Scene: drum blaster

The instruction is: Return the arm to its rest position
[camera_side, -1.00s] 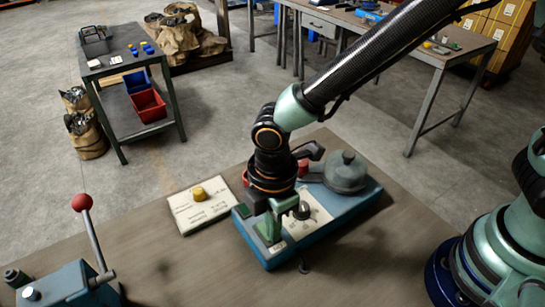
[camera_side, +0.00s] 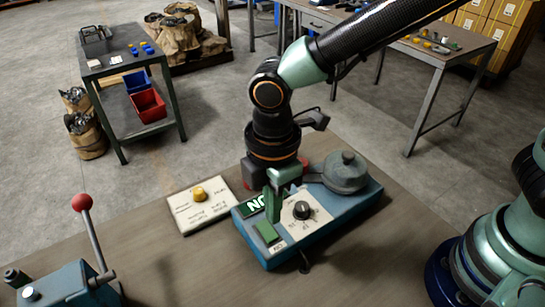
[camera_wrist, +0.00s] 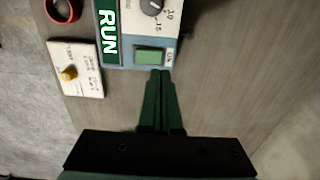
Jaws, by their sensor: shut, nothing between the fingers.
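My gripper (camera_side: 273,215) is shut and empty, pointing down over the left part of the blue control box (camera_side: 318,230). In the wrist view its dark green fingers (camera_wrist: 160,75) lie together, with tips just beside the green button (camera_wrist: 149,56) in the picture. The button also shows in the side view (camera_side: 267,232), below and in front of the fingers. A green sign reading RUN (camera_wrist: 108,32) is lit on the box; the fingers partly hide it in the side view (camera_side: 252,206). A black dial (camera_side: 302,210) sits to the right of the fingers.
A grey domed lid (camera_side: 346,172) stands at the box's right end. A white panel with a yellow knob (camera_side: 200,194) lies to the left. A red-balled lever (camera_side: 84,204) stands at front left.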

